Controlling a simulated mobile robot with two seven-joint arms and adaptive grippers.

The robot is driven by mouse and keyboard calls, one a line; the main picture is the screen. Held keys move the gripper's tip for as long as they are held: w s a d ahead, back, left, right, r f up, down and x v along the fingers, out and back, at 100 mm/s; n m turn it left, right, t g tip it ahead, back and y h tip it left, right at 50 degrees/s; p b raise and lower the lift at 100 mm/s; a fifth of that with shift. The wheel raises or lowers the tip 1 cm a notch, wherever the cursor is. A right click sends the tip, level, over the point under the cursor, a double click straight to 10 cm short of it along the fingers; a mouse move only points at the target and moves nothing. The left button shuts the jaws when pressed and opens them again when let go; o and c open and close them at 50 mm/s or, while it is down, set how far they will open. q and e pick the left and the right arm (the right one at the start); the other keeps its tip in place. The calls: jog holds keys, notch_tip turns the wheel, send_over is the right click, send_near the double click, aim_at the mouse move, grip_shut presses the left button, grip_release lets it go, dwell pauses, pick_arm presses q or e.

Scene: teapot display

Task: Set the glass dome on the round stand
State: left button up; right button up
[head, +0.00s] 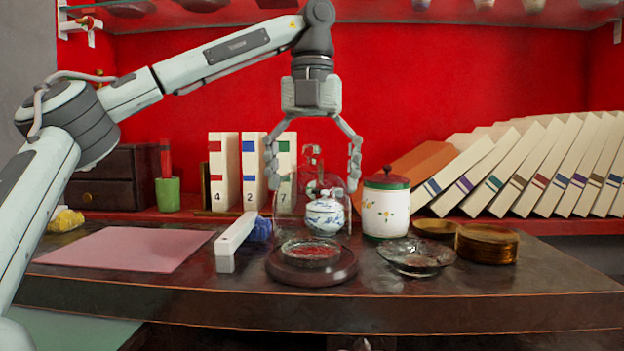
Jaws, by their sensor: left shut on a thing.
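My left gripper (313,170) comes down from above with its fingers spread around the clear glass dome (312,140), shut on it. The dome is see-through and its outline is faint. The round stand (312,277) is a dark disc near the table's front, below the gripper. A clear dish with red showing in it (310,250) appears on top of the stand. A blue-and-white teapot (325,217) shows through or behind the glass. I cannot tell whether the dome's lower rim touches the stand. My right gripper is out of view.
A white lidded jar (385,210) stands close to the right of the dome. A glass ashtray (416,258) and brown round tins (487,244) lie further right. A white-handled brush (236,240) lies left of the stand. Binders (223,172) stand behind. A pink sheet (125,248) lies left.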

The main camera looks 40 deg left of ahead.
pick_arm(q)
jog(key=shift+f, duration=0.45)
dwell(0.5)
jog(key=o, duration=1.5)
